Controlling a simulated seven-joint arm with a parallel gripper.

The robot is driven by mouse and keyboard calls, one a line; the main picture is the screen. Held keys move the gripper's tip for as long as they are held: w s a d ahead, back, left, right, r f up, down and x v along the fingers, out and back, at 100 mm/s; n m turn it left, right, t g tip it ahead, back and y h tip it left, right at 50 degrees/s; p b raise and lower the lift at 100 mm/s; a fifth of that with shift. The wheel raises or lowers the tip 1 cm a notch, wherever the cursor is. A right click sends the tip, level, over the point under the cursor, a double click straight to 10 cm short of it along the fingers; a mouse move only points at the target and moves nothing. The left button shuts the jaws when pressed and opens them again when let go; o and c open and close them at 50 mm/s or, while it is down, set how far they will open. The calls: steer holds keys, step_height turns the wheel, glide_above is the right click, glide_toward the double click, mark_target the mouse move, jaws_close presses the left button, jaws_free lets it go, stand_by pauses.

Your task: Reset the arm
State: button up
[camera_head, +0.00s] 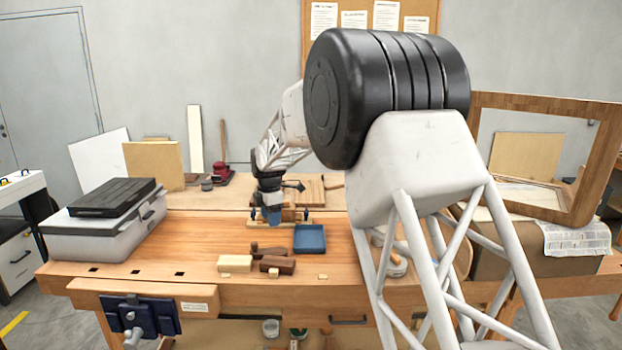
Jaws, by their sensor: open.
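My arm rises from the right foreground, bends at a large black joint, and reaches down over the middle of the workbench (200,255). My gripper (272,214) points down at the back of the bench, behind the blue tray (310,239) and to its left. It is open, though the fingers look small and no held thing can be made out. A low wooden piece (291,216) lies right around the fingertips. Whether they touch it cannot be told. My arm hides part of the bench's right side.
Several wooden blocks (236,263) lie in front of the gripper. A grey case (105,228) stands at the left, and a wood-framed panel (545,150) at the right. A vise (140,315) hangs on the front edge. The bench between case and blocks is clear.

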steer(key=s+d+r+m, duration=0.4)
steer(key=s+d, duration=0.3)
steer(key=s, duration=0.2)
steer(key=s+d+r+m+t, duration=0.1)
steer(key=s+d+r+m, duration=0.3)
steer(key=s+d, duration=0.4)
steer(key=s+d+r+m, duration=0.4)
steer(key=s+d+r, duration=0.15)
steer(key=s, duration=0.45)
steer(key=s+d+f+m, duration=0.2)
steer(key=s+d+m, duration=0.1)
steer(key=s, duration=0.7)
steer(key=s+d+f+m, duration=0.3)
steer(key=s+d+m, duration=0.1)
steer(key=s, duration=0.6)
steer(key=s+d+f+m+t, duration=0.1)
steer(key=s+d+m, duration=0.3)
steer(key=s, duration=0.6)
steer(key=shift+s+f+m, duration=0.3)
steer(key=shift+f+m, duration=0.2)
steer(key=shift+f, duration=0.15)
